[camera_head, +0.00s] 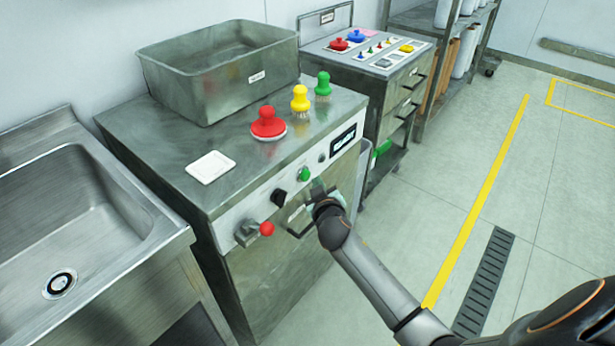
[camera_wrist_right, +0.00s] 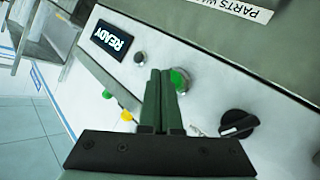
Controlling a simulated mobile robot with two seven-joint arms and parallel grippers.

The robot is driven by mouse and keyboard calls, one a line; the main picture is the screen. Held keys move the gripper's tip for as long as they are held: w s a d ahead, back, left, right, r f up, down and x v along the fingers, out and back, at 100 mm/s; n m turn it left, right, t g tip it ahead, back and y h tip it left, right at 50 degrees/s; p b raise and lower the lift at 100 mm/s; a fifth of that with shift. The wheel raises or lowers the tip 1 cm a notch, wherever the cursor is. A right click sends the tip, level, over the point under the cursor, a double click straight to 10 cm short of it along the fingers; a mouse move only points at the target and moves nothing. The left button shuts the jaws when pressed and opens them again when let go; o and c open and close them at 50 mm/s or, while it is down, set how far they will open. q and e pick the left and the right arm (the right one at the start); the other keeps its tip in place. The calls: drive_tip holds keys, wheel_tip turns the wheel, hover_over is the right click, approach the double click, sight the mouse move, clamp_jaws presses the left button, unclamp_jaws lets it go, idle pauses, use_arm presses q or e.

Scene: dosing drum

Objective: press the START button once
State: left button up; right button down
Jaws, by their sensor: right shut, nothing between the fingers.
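No START lettering is readable. My right gripper (camera_head: 318,187) is just in front of the panel, close beside the green button. In the right wrist view my right gripper (camera_wrist_right: 162,76) has its two fingers together, empty, with the tips over the button's edge. I cannot tell whether they touch it. My left gripper is not in view.
A metal bin (camera_head: 215,90) and red, yellow and green knobbed pieces stand on top.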

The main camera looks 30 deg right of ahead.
drive_tip(key=shift+w, duration=0.15)
idle(0.5)
drive_tip(key=shift+w+a, duration=0.15)
drive_tip(key=shift+w, duration=0.15)
drive_tip(key=shift+w+a+b, duration=0.2)
drive_tip(key=shift+w+b, duration=0.2)
drive_tip(key=shift+w, duration=0.05)
idle(0.9)
drive_tip(key=shift+s+r, duration=0.1)
drive_tip(key=shift+s+d+p, duration=0.35)
drive_tip(key=shift+s+p, duration=0.15)
drive_tip(key=shift+s, duration=0.25)
drive_tip(key=shift+s, duration=0.1)
drive_tip(key=s, duration=0.1)
drive_tip(key=s+d+p, duration=0.1)
drive_tip(key=s, duration=0.1)
drive_tip(key=s+d+p, duration=0.1)
drive_tip(key=shift+s, duration=0.25)
